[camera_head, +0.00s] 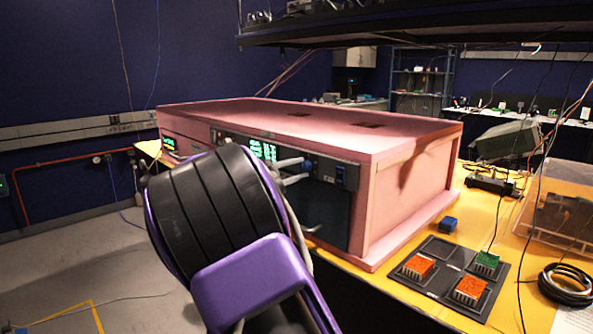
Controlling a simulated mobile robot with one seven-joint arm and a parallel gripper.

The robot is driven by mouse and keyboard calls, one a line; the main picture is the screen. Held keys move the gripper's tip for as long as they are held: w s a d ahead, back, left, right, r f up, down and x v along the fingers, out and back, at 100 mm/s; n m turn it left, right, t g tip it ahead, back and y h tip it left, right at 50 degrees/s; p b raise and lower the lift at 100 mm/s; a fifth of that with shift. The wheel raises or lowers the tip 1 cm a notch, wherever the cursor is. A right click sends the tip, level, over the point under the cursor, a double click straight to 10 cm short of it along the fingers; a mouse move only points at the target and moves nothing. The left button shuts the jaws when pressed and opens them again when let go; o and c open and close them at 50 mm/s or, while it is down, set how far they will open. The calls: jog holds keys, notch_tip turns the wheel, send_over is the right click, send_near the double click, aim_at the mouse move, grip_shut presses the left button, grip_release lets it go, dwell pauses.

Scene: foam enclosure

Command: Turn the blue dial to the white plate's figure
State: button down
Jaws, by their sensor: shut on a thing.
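The pink enclosure (400,190) stands on the yellow table, its dark front panel (335,212) facing left. My gripper (304,171) is at this panel, its two pale grey fingers reaching right from behind my black and purple arm. The fingers are shut on a small blue part at their tips, which appears to be the blue dial (308,165). Most of the dial is hidden by the fingers, and its pointer cannot be read. A green lit display (263,151) shows left of the fingers, partly covered by my arm. I cannot make out a white plate or its figure.
Blue switches (347,173) sit on the panel right of the fingers. A black tray (440,285) with orange and green finned blocks, a blue block (448,224), a cable coil (567,284) and a clear bin (562,205) occupy the table's right. A dark shelf (410,32) hangs above.

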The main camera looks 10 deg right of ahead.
jog(key=c, duration=0.6)
grip_release()
jog(key=p+v, duration=0.1)
jog(key=v, duration=1.6)
jog(key=shift+s+a, duration=0.15)
jog(key=shift+a, duration=0.1)
jog(key=shift+d, duration=0.1)
